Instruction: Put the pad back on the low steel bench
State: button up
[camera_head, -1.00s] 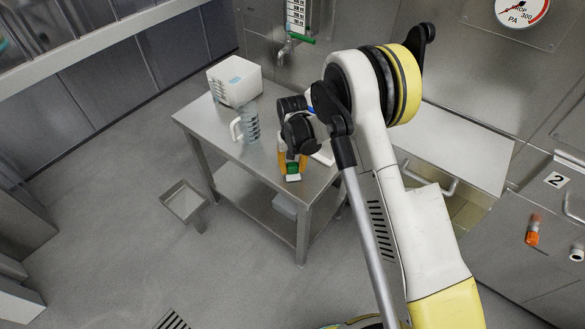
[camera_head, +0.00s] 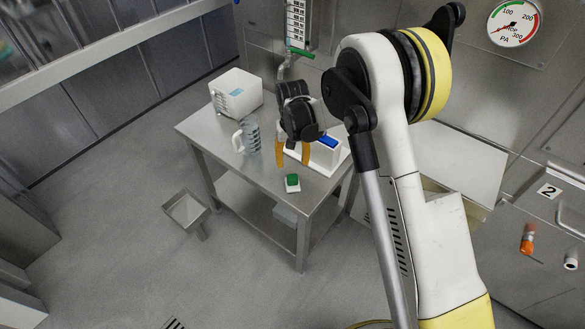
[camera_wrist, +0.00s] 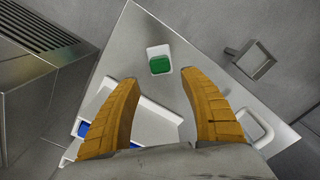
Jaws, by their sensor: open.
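The pad is a small white block with a green top (camera_head: 292,183). It rests on the low steel bench (camera_head: 205,140), near the front corner. It also shows in the wrist view (camera_wrist: 159,60), standing on the bench top (camera_wrist: 185,75) beyond my fingertips. My gripper (camera_head: 291,163) has two orange-brown fingers. They are spread apart with nothing between them, above the bench and behind the pad. In the wrist view my gripper (camera_wrist: 165,82) is open and apart from the pad.
A white holder with a blue pad (camera_head: 326,146) stands on the bench just right of my gripper. A clear jug (camera_head: 250,136) and a white bin (camera_head: 237,92) stand at the left. A steel scoop-like tray (camera_head: 186,211) is in front of the bench.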

jog(key=s+d+r+t, duration=0.1)
jog(key=s+d+r, duration=0.2)
jog(key=r, duration=0.5)
jog(key=s+d+r+t, duration=0.1)
jog(key=s+d+r, duration=0.25)
jog(key=r, duration=0.35)
jog(key=s+d+r+t, duration=0.1)
jog(key=s+d+r, duration=0.25)
jog(key=r, duration=0.45)
jog(key=s+d+r+t, duration=0.1)
jog(key=s+d, duration=0.3)
jog(key=s, duration=0.4)
jog(key=s+d+r+m+t, duration=0.1)
jog(key=s+d+r+t, duration=0.1)
jog(key=s, duration=0.7)
jog(key=shift+s+d+t, duration=0.15)
jog(key=shift+d+t, duration=0.45)
jog(key=shift+d, duration=0.5)
